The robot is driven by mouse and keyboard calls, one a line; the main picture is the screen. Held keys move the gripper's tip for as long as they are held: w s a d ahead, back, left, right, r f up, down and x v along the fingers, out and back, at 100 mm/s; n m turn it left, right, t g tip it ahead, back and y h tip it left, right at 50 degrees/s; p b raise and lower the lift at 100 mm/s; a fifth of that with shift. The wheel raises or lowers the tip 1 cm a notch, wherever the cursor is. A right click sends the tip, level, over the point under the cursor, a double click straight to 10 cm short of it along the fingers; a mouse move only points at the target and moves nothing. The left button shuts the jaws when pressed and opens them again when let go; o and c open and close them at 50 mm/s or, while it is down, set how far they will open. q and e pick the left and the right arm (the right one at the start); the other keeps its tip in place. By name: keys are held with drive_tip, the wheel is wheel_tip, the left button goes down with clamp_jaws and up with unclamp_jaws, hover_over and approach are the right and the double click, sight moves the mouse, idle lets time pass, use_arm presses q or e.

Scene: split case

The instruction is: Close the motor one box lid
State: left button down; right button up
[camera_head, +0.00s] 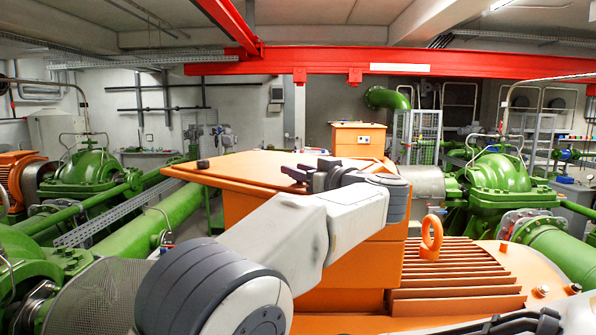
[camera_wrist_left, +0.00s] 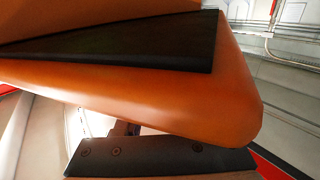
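The orange motor box (camera_head: 345,262) stands on the ribbed orange motor in the middle of the head view. Its wide orange lid (camera_head: 232,170) shows above it, raised and sticking out to the left. My left gripper (camera_head: 308,176) is at the lid's right part, its dark fingers apart. In the left wrist view, the rounded orange edge of the lid (camera_wrist_left: 160,105) fills much of the picture. One dark finger (camera_wrist_left: 130,48) shows above this edge and another (camera_wrist_left: 160,157) below it. A gap shows beside the lower finger, and firm contact cannot be told. My right gripper is out of view.
An orange lifting eye (camera_head: 431,237) stands on the motor right of the box. Green pumps (camera_head: 497,172) and pipes (camera_head: 185,210) flank the motor. A smaller orange box (camera_head: 358,146) stands behind. A red beam (camera_head: 440,62) crosses overhead.

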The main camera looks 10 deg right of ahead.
use_arm(q)
drive_tip(key=shift+s+d+f, duration=0.15)
drive_tip(key=shift+d+f, duration=0.15)
drive_tip(key=shift+f, duration=0.4)
drive_tip(key=c, duration=0.6)
unclamp_jaws()
drive_tip(key=shift+o, duration=0.6)
drive_tip(key=shift+s+d+r, duration=0.15)
drive_tip(key=shift+a+r, duration=0.1)
drive_tip(key=shift+a, duration=0.15)
drive_tip(key=b+v, duration=0.4)
drive_tip(key=v, duration=0.6)
drive_tip(key=shift+s+d+r, duration=0.1)
